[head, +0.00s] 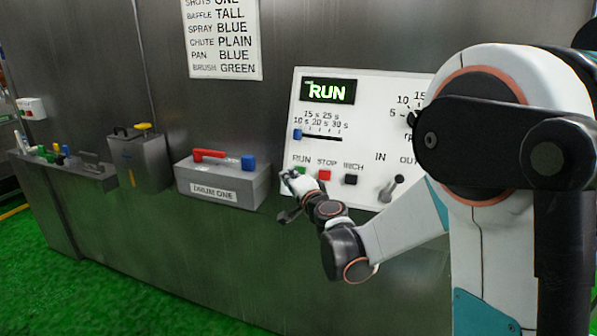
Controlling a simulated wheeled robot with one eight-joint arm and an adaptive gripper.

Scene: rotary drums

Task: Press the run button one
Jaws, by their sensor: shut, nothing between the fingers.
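The control panel (390,88) is a white board on the steel wall. Its display (328,91) reads RUN in green letters. The green run button (301,170) sits under the label RUN at the panel's lower left, and only part of it shows above my gripper. My gripper (285,178) is shut and empty, right at the run button in the picture. I cannot tell whether it touches the button. The red stop button (324,175) and the black inch button (350,179) are to the right of it.
A slider (297,134) and a lever (390,188) are on the panel. A grey box (222,184) labelled drum one, with a red handle, stands left of my gripper. Another grey box (141,160) and a tray of small items (70,172) are farther left. Green floor lies below.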

